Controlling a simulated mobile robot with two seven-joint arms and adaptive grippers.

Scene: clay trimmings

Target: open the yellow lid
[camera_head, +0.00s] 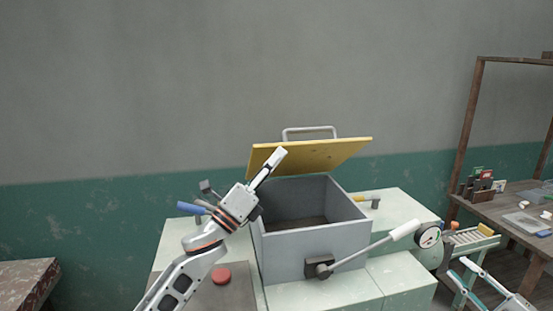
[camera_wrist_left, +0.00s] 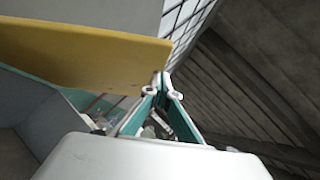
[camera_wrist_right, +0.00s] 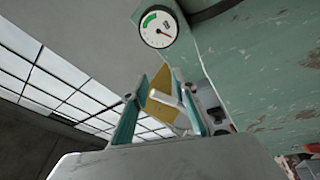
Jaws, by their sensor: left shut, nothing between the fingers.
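The yellow lid (camera_head: 325,154) is raised and tilted above the open grey box (camera_head: 290,246), with a grey bar handle (camera_head: 310,131) on its top side. The box's inside shows and looks empty. My left gripper (camera_head: 279,156) is shut and empty, with its tips at the lid's left front edge; I cannot tell whether they touch it. In the left wrist view the lid (camera_wrist_left: 80,60) spreads left of the shut fingers (camera_wrist_left: 161,86). My right gripper (camera_head: 460,269) is open and empty, low at the right, well away from the lid. Its open fingers (camera_wrist_right: 158,92) also show in the right wrist view.
A lever with a white grip (camera_head: 404,230) sticks out from the box's front. A round gauge (camera_head: 428,237) stands right of it. A red button (camera_head: 221,275) lies near my left arm. A cluttered wooden bench (camera_head: 510,212) is at the right.

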